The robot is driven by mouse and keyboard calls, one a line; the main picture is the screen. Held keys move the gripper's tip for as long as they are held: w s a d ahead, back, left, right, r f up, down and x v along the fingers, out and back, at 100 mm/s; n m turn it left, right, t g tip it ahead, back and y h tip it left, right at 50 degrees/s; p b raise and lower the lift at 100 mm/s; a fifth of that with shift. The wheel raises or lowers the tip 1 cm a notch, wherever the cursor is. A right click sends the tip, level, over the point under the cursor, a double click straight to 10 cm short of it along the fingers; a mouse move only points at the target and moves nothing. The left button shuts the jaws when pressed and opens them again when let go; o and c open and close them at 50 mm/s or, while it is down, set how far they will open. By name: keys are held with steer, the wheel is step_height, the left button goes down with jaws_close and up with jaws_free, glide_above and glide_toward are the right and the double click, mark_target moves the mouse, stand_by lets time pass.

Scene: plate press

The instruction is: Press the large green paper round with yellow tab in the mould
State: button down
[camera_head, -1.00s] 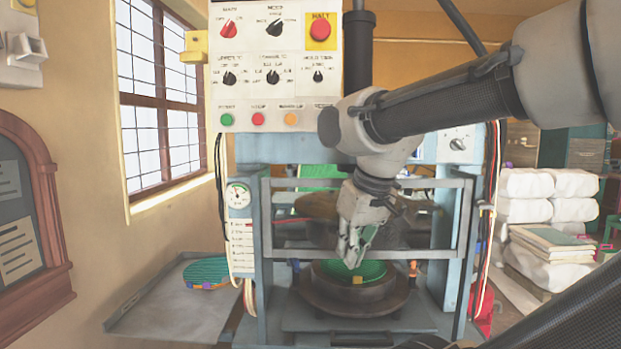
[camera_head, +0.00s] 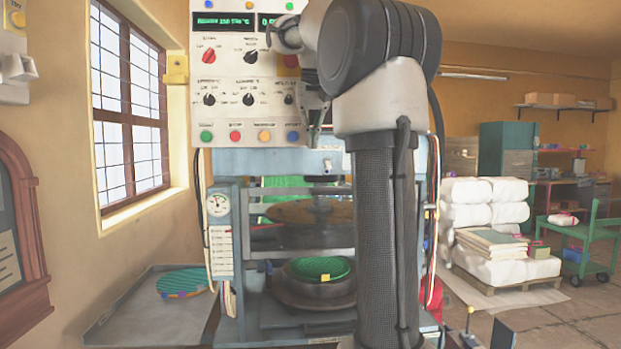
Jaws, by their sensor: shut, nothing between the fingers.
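The large green paper round (camera_head: 312,267) lies in the dark round mould (camera_head: 300,296) on the press's lower bed, with its yellow tab (camera_head: 325,277) at the front rim. The press's dark upper part (camera_head: 310,211) hangs above it with a clear gap. My gripper (camera_head: 314,140) is shut and empty, raised in front of the right side of the control panel (camera_head: 225,75), near the blue button (camera_head: 293,136). My arm partly hides the gripper, the panel's right side and the press's right side. I cannot tell whether the fingertips touch the panel.
A barred guard frame (camera_head: 290,253) crosses the press front. Other green rounds with coloured edges (camera_head: 184,281) lie on the grey side tray (camera_head: 150,315) at left. White wrapped stacks (camera_head: 485,215) and a green cart (camera_head: 585,235) stand at right, with open floor around them.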

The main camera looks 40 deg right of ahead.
glide_above(311, 249)
steer(key=f, duration=1)
steer(key=shift+s+a, duration=0.35)
steer(key=shift+f, duration=0.2)
step_height(311, 249, down, 19)
steer(key=shift+f, duration=0.15)
steer(key=shift+s+f, duration=0.1)
steer(key=shift+f, duration=0.15)
steer(key=shift+f, duration=0.1)
steer(key=shift+a, duration=0.1)
